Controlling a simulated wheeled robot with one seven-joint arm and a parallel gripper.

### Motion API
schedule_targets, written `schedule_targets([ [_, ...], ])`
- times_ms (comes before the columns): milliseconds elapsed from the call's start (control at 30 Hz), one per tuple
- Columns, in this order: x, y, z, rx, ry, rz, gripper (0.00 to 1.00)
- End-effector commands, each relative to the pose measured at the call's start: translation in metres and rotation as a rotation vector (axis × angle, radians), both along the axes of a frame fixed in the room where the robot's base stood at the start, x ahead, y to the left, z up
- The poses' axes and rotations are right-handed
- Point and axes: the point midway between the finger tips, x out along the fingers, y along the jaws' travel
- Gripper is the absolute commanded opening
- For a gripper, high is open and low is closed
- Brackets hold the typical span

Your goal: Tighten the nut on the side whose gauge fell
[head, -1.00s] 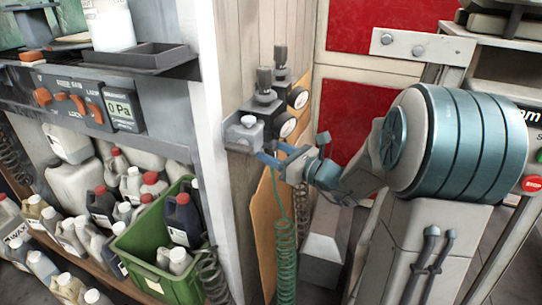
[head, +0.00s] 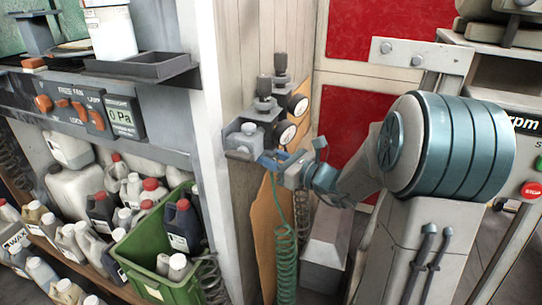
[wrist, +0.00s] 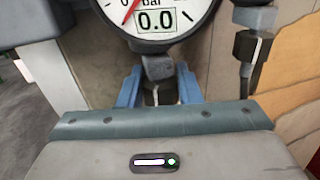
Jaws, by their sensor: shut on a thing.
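Two regulators stand on a wall bracket in the head view, each with a round gauge: the nearer gauge (head: 285,133) and the farther gauge (head: 299,104). In the wrist view the gauge (wrist: 158,18) above my fingers reads 0.0 bar, its red needle partly cut off. My gripper (head: 270,160) is at the underside of the nearer regulator. In the wrist view its blue fingers (wrist: 160,90) are shut on the grey nut (wrist: 158,67) below that gauge; the fingers partly hide it. The other side's dark fitting (wrist: 250,48) is at the right, apart from my fingers.
A green coiled hose (head: 285,245) hangs below the nearer regulator; another coil hangs behind it. A white post (head: 212,130) stands left of the bracket. A shelf with bottles and a green crate (head: 150,262) is farther left. Red panels (head: 352,130) are behind my arm.

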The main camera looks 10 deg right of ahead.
Motion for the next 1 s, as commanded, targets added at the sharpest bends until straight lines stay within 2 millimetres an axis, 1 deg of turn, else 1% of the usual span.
schedule_targets([
  [33, 0.0004, -0.0003, 0.003, 0.001, 0.002, 0.021, 0.08],
  [167, 0.0008, -0.0008, 0.0046, 0.002, 0.003, 0.1, 0.08],
  [433, 0.0009, -0.0006, 0.007, 0.003, 0.004, 0.338, 0.08],
  [700, 0.0008, -0.0004, 0.0056, 0.004, 0.003, 0.577, 0.08],
  [1000, 0.0004, -0.0003, 0.0026, 0.001, 0.003, 0.77, 0.08],
])
